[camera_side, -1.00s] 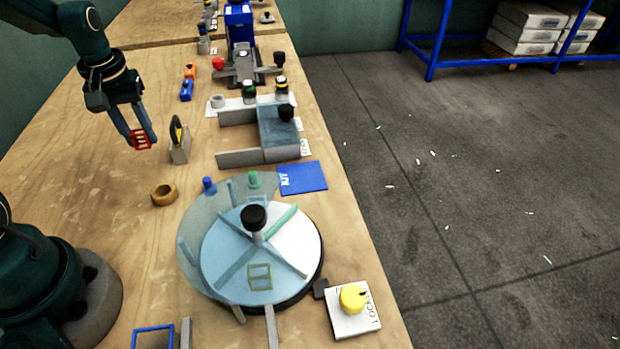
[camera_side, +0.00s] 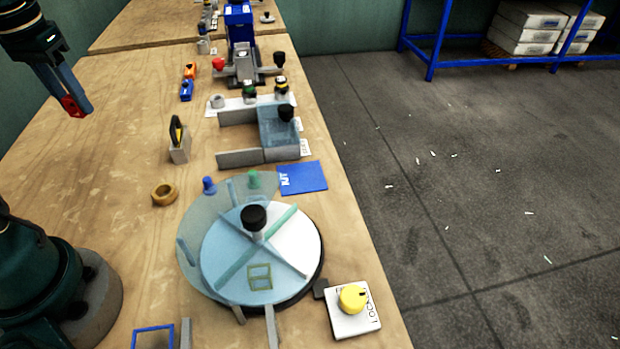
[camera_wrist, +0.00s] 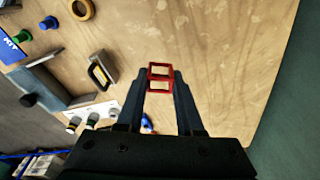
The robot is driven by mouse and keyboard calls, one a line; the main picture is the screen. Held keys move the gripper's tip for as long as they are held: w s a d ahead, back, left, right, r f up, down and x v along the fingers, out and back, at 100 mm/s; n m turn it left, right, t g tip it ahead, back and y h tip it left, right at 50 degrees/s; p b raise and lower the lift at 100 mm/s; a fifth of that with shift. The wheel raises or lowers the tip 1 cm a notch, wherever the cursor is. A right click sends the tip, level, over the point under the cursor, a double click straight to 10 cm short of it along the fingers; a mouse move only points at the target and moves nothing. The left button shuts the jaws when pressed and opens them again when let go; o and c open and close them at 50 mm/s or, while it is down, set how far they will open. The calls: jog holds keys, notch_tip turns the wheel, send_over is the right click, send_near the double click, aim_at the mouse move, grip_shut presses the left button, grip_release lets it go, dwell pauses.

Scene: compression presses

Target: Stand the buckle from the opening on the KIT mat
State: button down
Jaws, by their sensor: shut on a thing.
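My gripper (camera_side: 78,106) is at the upper left in the side view, shut on a red two-windowed buckle (camera_side: 70,107). The wrist view shows the red buckle (camera_wrist: 160,72) between the fingertips (camera_wrist: 160,78), above bare table. The blue KIT mat (camera_side: 310,180) lies flat and empty behind the round turntable, far to the right of my gripper. Its corner shows in the wrist view (camera_wrist: 10,48). An olive buckle-shaped frame (camera_side: 260,277) shows in the front sector of the turntable (camera_side: 222,245), under or on its bluish clear cover; I cannot tell which.
A grey block with a black-and-yellow loop (camera_side: 178,140) and a tan ring (camera_side: 164,194) stand left of the mat. Grey walls with a clear lid (camera_side: 278,127) are behind it. A yellow knob box (camera_side: 353,300) is front right. The left tabletop is clear.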

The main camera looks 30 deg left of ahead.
jog(key=w+d+m, duration=0.6)
jog(key=w, duration=0.3)
jog(key=m+h, duration=0.2)
jog(key=m, duration=0.6)
send_over(308, 176)
jog(key=f, duration=0.8)
jog(key=shift+s+a+f, duration=0.2)
jog(key=shift+a, duration=0.2)
jog(key=shift+d+f, duration=0.25)
jog(key=shift+f, duration=1.9)
jog(key=shift+f, duration=0.15)
jog(key=c, duration=0.5)
grip_release()
jog(key=shift+c, duration=0.2)
